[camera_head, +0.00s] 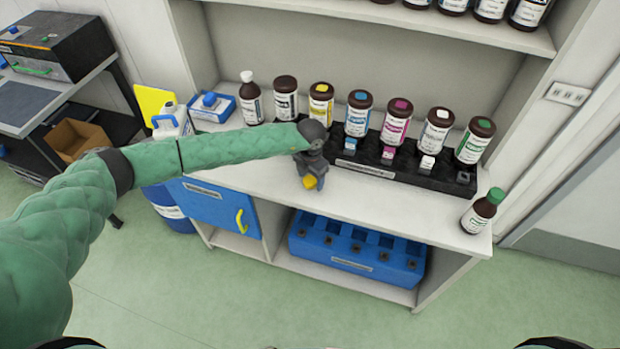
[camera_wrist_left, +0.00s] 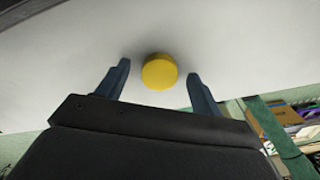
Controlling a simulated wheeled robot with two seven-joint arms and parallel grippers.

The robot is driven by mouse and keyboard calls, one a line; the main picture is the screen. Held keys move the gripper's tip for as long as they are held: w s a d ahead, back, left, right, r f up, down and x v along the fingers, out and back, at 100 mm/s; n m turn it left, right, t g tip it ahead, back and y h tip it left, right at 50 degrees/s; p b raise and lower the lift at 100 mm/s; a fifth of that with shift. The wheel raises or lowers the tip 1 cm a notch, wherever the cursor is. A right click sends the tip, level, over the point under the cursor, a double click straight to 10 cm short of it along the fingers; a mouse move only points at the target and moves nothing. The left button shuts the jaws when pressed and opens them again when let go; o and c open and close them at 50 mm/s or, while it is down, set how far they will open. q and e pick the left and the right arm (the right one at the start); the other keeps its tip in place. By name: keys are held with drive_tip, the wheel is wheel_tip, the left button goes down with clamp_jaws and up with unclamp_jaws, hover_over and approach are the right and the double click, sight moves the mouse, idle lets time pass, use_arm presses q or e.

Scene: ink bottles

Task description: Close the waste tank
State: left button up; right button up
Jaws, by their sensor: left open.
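A round yellow cap (camera_head: 311,182) lies on the white counter (camera_head: 265,170), towards its front edge. In the left wrist view, the yellow cap (camera_wrist_left: 159,71) shows as a disc between and just beyond my fingertips. My left gripper (camera_head: 312,180) reaches down over it, open, with one dark finger on each side; I cannot tell whether they touch it. A white canister (camera_head: 172,126) with a blue handle stands left of the counter, partly behind my left arm. A blue drum (camera_head: 170,208) is below it. Neither is clearly marked as the waste tank; their openings are not clear. My right gripper is not in view.
A black rack (camera_head: 400,174) with several ink bottles stands behind and right of the gripper. A green-capped bottle (camera_head: 481,212) is at the right end. A blue cabinet door (camera_head: 215,206) and a blue crate (camera_head: 355,254) are below the counter.

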sight(312, 180)
use_arm(q)
drive_tip(key=shift+f, duration=0.25)
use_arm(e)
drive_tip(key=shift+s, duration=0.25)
use_arm(q)
drive_tip(key=c, duration=1)
drive_tip(key=shift+c, duration=0.2)
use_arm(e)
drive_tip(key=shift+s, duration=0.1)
use_arm(q)
drive_tip(key=shift+r, duration=0.15)
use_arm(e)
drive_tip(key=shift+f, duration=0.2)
